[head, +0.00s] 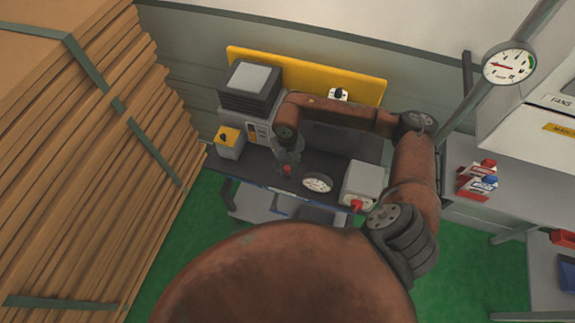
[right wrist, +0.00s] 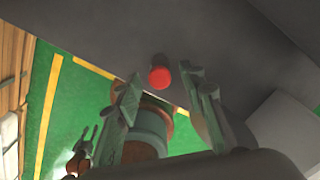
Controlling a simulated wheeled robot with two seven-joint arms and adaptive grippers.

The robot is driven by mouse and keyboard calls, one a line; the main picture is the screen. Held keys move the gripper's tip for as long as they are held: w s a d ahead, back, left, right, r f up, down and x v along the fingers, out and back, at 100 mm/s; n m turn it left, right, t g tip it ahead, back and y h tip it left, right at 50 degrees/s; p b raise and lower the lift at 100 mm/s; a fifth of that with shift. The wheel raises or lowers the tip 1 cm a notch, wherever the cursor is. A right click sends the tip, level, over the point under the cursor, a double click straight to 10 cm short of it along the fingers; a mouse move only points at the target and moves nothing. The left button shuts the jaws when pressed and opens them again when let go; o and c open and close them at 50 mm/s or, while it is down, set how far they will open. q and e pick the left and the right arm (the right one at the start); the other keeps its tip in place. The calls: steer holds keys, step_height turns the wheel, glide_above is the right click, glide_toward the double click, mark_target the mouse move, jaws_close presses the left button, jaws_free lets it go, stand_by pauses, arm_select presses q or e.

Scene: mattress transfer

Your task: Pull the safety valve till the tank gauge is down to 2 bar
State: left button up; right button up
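My right gripper (head: 287,167) is over the bench, pointing down at a small red knob that I take for the safety valve. In the right wrist view the red knob (right wrist: 160,77) shows just beyond and between the two spread fingertips (right wrist: 162,90); I see no contact. A round white gauge (head: 317,184) lies on the bench right of the gripper; its reading is too small to tell. Another gauge (head: 509,64) on a slanted pipe has a red needle pointing left. A small dark pronged shape low left in the right wrist view may be my left gripper (right wrist: 89,140).
On the dark bench (head: 255,172) stand a grey machine (head: 250,88), a yellow-topped box (head: 228,142) and a pale box (head: 364,181) with a red handle (head: 356,205). Stacked brown boards (head: 80,170) fill the left. Green floor (head: 185,245) shows below the bench.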

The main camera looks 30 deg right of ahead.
steer(key=shift+c, duration=0.5)
jaws_close()
